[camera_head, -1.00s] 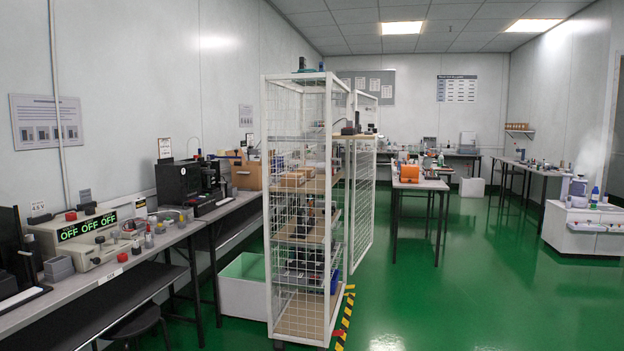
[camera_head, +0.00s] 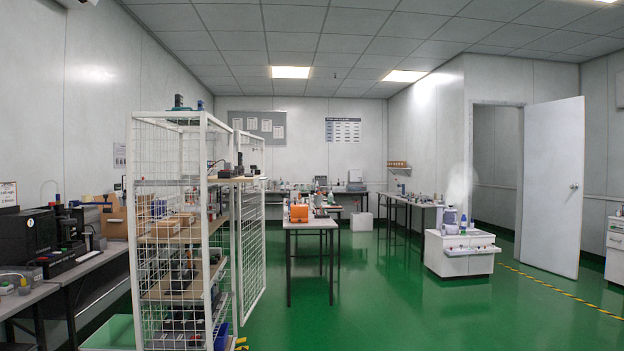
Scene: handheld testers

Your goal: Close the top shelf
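The white wire-mesh rack (camera_head: 139,240) stands left of centre with several wooden shelves. The upper shelf (camera_head: 222,180) sticks out to the right past the rack's front post, with small dark items on it. A mesh door (camera_head: 251,240) stands swung open on the rack's right side, behind the protruding shelf. Lower shelves hold boxes and dark devices, partly hidden by the mesh. Neither of my grippers shows in the head view.
Green floor (camera_head: 370,300) is clear to the right of the rack. A table (camera_head: 310,224) with an orange device stands beyond it. A white cabinet (camera_head: 457,256) is farther right, near an open door (camera_head: 553,185). A workbench (camera_head: 95,262) runs along the left.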

